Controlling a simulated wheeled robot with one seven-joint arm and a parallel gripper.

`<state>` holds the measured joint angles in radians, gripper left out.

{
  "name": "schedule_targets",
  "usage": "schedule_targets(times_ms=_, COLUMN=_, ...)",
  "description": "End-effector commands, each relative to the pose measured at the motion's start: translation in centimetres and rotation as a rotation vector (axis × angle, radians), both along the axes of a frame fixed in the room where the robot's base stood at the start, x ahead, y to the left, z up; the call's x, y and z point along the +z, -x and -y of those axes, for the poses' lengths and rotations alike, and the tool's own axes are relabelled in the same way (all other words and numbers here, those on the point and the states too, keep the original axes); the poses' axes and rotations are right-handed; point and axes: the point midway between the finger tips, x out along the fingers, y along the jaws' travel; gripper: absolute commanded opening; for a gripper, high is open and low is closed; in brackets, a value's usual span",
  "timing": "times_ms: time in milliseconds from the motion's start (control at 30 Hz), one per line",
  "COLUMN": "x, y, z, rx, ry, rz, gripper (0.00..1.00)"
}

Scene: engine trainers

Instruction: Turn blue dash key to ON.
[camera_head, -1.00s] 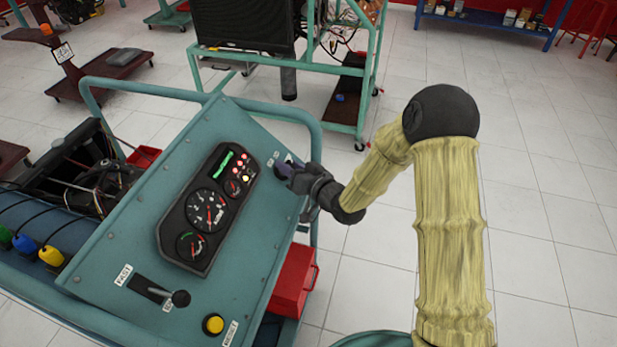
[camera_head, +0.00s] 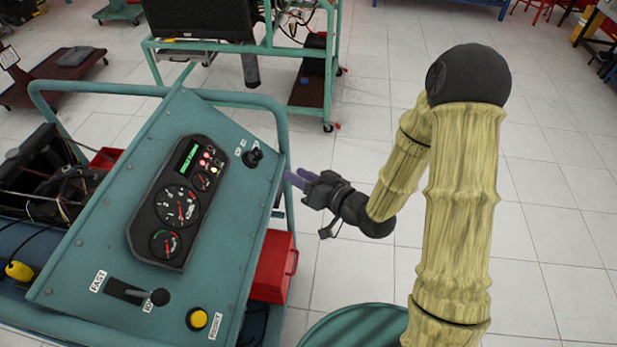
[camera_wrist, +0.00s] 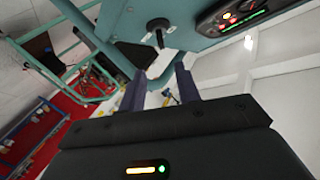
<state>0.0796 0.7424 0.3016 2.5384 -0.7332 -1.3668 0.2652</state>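The blue-green dash panel (camera_head: 215,240) slopes in front of me. Its dark key (camera_head: 254,156) sits at the upper right corner beside small white labels, which are too small to read. The key also shows in the wrist view (camera_wrist: 157,27), beyond my fingertips. My gripper (camera_head: 291,179) is just right of the panel edge, apart from the key. In the wrist view my gripper (camera_wrist: 160,78) has its two purple fingers spread with nothing between them. The gauge cluster (camera_head: 178,205) has a lit green display and lit warning lamps.
A throttle lever (camera_head: 158,297) and a yellow button (camera_head: 197,319) sit low on the panel. A teal tube frame (camera_head: 283,130) borders the panel. A red box (camera_head: 273,267) is below its right side. Open tiled floor lies to the right.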

Motion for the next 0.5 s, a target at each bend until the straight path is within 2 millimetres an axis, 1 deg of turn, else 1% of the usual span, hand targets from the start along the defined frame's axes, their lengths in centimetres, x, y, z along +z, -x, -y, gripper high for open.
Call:
schedule_targets(times_ms=33, x=0.5, y=0.0, z=0.1, rx=-0.001, ry=0.000, rz=-0.005, gripper=0.33)
schedule_targets(times_ms=500, x=0.7, y=0.6, z=1.2, rx=0.001, ry=0.000, rz=-0.003, gripper=0.33)
